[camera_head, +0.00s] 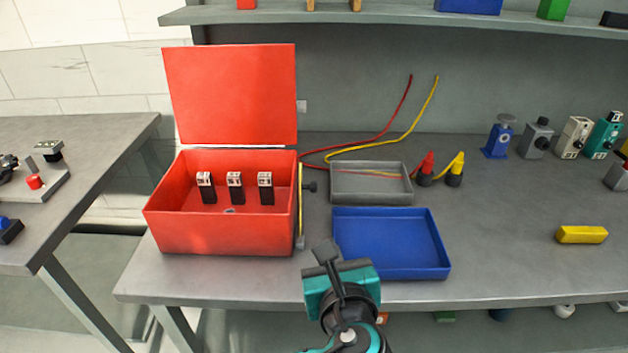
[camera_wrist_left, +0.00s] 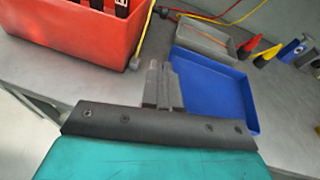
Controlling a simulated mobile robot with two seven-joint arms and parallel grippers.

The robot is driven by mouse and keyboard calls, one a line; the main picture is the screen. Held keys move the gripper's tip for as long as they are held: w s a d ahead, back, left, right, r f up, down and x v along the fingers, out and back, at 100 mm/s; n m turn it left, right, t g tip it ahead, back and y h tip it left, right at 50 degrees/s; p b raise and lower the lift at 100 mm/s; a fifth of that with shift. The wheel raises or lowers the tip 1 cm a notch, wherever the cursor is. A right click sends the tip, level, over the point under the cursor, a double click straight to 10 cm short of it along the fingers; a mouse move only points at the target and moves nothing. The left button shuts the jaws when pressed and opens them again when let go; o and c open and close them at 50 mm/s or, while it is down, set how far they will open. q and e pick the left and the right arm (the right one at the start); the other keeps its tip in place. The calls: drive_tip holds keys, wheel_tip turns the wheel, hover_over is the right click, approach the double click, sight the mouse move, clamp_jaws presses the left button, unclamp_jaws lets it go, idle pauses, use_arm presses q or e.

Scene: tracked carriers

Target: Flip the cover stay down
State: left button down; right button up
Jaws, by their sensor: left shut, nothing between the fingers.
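A red box (camera_head: 220,232) stands on the bench with its red cover (camera_head: 232,95) raised upright at the back. A thin yellowish bar (camera_head: 300,200), which looks like the cover stay, runs along the box's right side. A dark knob (camera_head: 311,187) sticks out beside it. In the left wrist view the bar (camera_wrist_left: 146,30) runs along the box's edge. A small grey block (camera_head: 301,106) sits at the cover's right edge. My left gripper (camera_head: 324,252) is shut and empty, right of the box's front corner and apart from the bar. My right gripper is not in view.
A blue tray (camera_head: 392,273) lies just right of my gripper, with a grey tray (camera_head: 372,198) behind it. Red and yellow cables (camera_head: 405,125) run behind. Several devices (camera_head: 498,138) stand at the back right. Bench space is clear around the yellow block (camera_head: 581,235).

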sight(315, 190)
use_arm(q)
drive_tip(key=shift+w+d+r+m+t+y, duration=0.1)
drive_tip(key=shift+w+r+m+t+y, duration=0.15)
drive_tip(key=shift+r, duration=0.35)
drive_tip(key=shift+w+d+r+m+t+y, duration=0.15)
drive_tip(key=shift+r+m, duration=0.2)
drive_tip(key=shift+r, duration=0.2)
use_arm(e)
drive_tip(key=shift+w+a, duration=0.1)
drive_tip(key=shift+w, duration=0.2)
use_arm(q)
drive_tip(key=shift+s, duration=0.1)
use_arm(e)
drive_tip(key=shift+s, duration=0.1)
use_arm(q)
drive_tip(key=b+x, duration=0.1)
drive_tip(key=x, duration=1.3)
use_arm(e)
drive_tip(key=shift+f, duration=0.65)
use_arm(q)
drive_tip(key=shift+f, duration=0.1)
